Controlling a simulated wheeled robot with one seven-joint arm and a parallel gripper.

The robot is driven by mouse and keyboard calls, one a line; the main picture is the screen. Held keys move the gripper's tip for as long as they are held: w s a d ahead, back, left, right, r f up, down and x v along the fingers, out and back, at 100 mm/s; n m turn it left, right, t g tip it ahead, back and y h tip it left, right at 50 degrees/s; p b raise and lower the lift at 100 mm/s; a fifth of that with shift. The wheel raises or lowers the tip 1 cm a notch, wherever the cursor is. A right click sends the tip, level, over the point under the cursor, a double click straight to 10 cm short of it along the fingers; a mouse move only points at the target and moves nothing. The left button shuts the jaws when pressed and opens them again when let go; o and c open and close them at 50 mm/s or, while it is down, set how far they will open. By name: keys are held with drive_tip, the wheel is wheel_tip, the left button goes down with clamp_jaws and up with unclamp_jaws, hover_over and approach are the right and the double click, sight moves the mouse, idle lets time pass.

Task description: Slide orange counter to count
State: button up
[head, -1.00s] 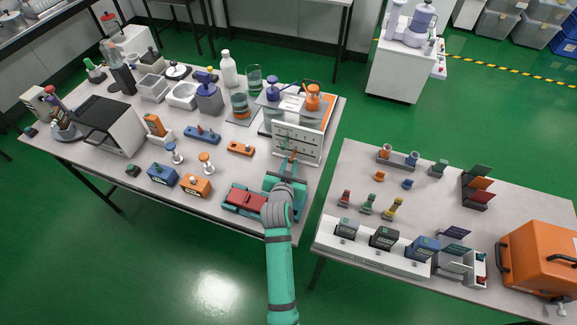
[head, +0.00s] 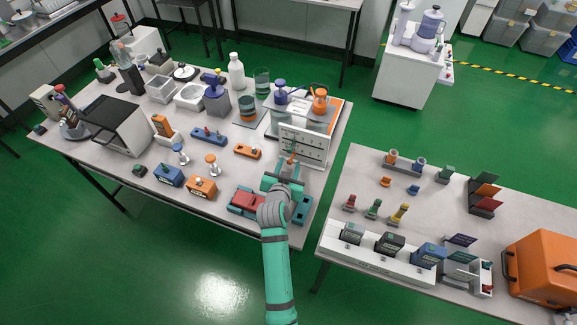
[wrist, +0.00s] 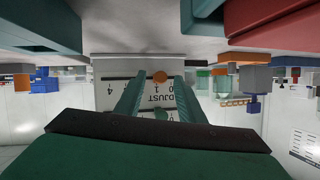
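A white upright panel (head: 304,143) stands at the right end of the left table, with a slot and number marks on its face. An orange knob (wrist: 159,77) sits at the slot in the wrist view, close to the mark 1; the word ADJUST and a 4 also show, upside down. In the head view, a small orange spot (head: 291,159) shows low on the panel, just beyond my gripper (head: 286,172). In the wrist view, my gripper (wrist: 160,80) has its two teal fingers apart, with the knob seen between them. Contact cannot be told.
A red-topped teal box (head: 247,200) lies left of my wrist, close to the arm. Orange (head: 201,187) and blue (head: 168,175) boxes stand farther left. Jars (head: 320,100) stand behind the panel. A second table (head: 350,200) lies to the right across a gap.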

drive_tip(key=v, duration=1)
drive_tip(key=shift+s+a+r, duration=0.1)
drive_tip(key=shift+s+r, duration=0.05)
drive_tip(key=shift+s, duration=0.2)
